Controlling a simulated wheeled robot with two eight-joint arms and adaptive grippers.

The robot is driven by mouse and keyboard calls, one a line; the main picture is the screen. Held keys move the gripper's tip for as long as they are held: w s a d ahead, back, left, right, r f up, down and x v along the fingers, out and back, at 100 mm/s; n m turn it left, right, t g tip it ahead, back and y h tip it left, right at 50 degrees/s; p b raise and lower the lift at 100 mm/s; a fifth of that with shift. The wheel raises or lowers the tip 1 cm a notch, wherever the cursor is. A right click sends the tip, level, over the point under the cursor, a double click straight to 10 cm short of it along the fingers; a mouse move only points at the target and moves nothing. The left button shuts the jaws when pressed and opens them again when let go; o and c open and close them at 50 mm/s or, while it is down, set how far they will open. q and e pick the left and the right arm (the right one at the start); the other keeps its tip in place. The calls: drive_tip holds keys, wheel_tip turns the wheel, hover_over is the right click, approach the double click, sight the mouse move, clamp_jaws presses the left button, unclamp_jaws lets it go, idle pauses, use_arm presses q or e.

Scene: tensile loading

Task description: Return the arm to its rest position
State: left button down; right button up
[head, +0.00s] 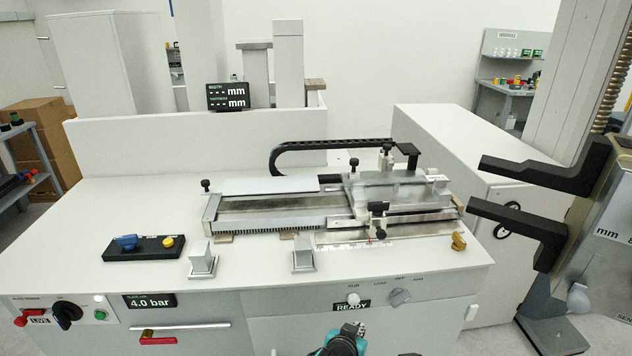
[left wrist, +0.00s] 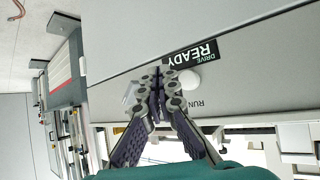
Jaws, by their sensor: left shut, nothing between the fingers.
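My left gripper (head: 358,328) shows at the bottom edge of the head view, in front of the cabinet's front panel and just below the READY label (head: 352,305). In the left wrist view its fingers (left wrist: 164,78) are closed together and empty. Their tips are beside the DRIVE READY label (left wrist: 205,52) and a round white button (left wrist: 189,79); I cannot tell whether they touch the panel. The same white button (head: 353,298) shows in the head view. Most of my left arm is hidden below the head view. My right gripper is not in view.
The bench (head: 110,205) carries a metal slide fixture (head: 270,205), a black box with blue and yellow knobs (head: 145,247) and two small metal blocks. A grey knob (head: 400,297) is on the panel. Two black machine arms (head: 520,225) project at right.

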use_arm(q)
drive_tip(key=a+r+n+y, duration=0.2)
drive_tip(key=a+r, duration=0.2)
drive_tip(key=a, duration=0.7)
drive_tip(key=s+a+r+n+g+y, duration=0.1)
drive_tip(key=s+a, duration=0.6)
drive_tip(key=a, duration=0.3)
drive_tip(key=s+a+r+n+g+y, duration=0.1)
drive_tip(key=s+a+r+n+y, duration=0.1)
drive_tip(key=s+a, duration=0.6)
drive_tip(key=a, duration=0.2)
drive_tip(key=shift+a+n+g, duration=0.3)
drive_tip(key=shift+a, duration=0.05)
drive_tip(key=shift+r, duration=0.1)
